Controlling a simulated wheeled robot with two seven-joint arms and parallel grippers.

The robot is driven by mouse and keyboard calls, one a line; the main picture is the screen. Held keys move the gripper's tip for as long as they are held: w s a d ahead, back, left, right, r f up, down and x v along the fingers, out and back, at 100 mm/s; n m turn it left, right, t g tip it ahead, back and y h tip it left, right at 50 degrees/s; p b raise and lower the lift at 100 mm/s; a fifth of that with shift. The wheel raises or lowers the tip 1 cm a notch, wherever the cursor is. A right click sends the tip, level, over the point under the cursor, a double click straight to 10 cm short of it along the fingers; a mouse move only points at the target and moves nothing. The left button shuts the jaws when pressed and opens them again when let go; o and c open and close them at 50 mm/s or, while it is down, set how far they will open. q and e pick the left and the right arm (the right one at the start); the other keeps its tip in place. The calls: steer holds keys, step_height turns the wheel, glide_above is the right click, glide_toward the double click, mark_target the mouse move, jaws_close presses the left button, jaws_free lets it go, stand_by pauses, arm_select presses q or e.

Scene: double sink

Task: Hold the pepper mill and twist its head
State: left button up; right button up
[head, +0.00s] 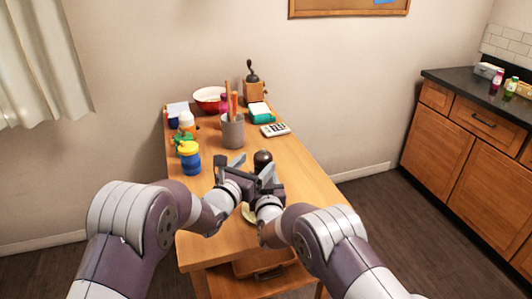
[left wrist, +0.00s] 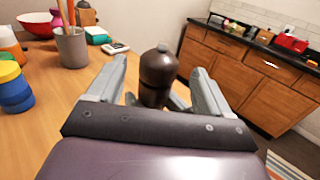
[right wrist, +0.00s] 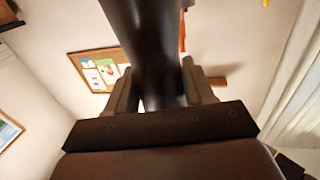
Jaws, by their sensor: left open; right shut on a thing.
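The dark brown pepper mill (head: 263,157) stands over the right part of the wooden table, its round head showing above my grippers. My left gripper (head: 251,166) is open, its fingers pointing toward the mill. In the left wrist view the mill's head and upper body (left wrist: 157,78) show between the two spread fingers, with gaps on both sides. My right gripper (right wrist: 163,85) is shut on the mill's body, which rises as a dark column (right wrist: 150,35) in the right wrist view. The mill's base is hidden.
A grey utensil holder (head: 233,132), a blue and yellow jar (head: 189,160), a calculator (head: 275,130) and a wooden coffee grinder (head: 254,92) stand farther back. A red bowl (head: 209,99) is at the far end. A pale plate (head: 248,214) lies partly under my arms.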

mark_target(269, 151)
arm_select(q)
steer(key=x, duration=0.7)
steer(key=c, duration=1)
steer(key=shift+r, duration=0.1)
steer(key=shift+m+h, duration=0.3)
steer(key=shift+h, duration=0.1)
steer(key=m+g+h, duration=0.4)
steer(key=h, duration=0.1)
steer(key=shift+s+d+g, duration=0.2)
steer(key=shift+g, duration=0.2)
steer(key=shift+o, duration=0.2)
steer(key=m+g+h, duration=0.1)
steer(key=m+g, duration=0.1)
steer(key=m+g+h, duration=0.2)
steer(key=g, duration=0.1)
steer(key=shift+s+d+r, duration=0.1)
steer(key=shift+s+d, duration=0.05)
steer(key=shift+s, duration=0.1)
steer(key=shift+m+g, duration=0.3)
steer(key=shift+g, duration=0.3)
steer(key=shift+s+g+h, duration=0.2)
steer(key=shift+g+h, duration=0.1)
steer(key=shift+g, duration=0.1)
steer(key=o, duration=1)
steer(key=shift+c, duration=0.2)
